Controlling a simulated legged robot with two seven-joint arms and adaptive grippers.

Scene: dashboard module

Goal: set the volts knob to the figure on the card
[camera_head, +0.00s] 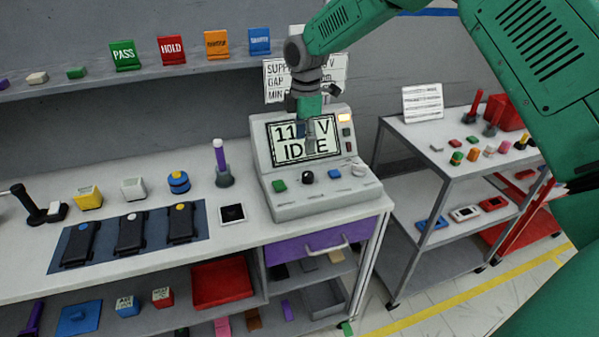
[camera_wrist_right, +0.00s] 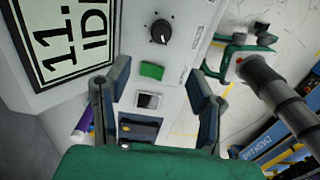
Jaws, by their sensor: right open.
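The grey dashboard module (camera_head: 320,200) stands at the right end of the bench. Its screen (camera_head: 288,150) reads "11", a part I cannot see, then "V" and "IDLE". The black knob (camera_head: 307,177) with a white pointer mark is on its front panel; it also shows in the right wrist view (camera_wrist_right: 160,33). The white card (camera_head: 335,74) behind the module starts "SUPPLY" and ends in "V"; my arm hides its figure. My right gripper (camera_head: 309,137) is in front of the screen. In the right wrist view its fingers (camera_wrist_right: 158,72) are apart and empty, with the knob beyond them.
A green button (camera_head: 279,185) sits left of the knob; a blue one (camera_head: 334,173) and a white one (camera_head: 358,170) sit right. A purple-handled tool (camera_head: 221,160) stands left of the module. A cart (camera_head: 440,150) with small parts is at the right.

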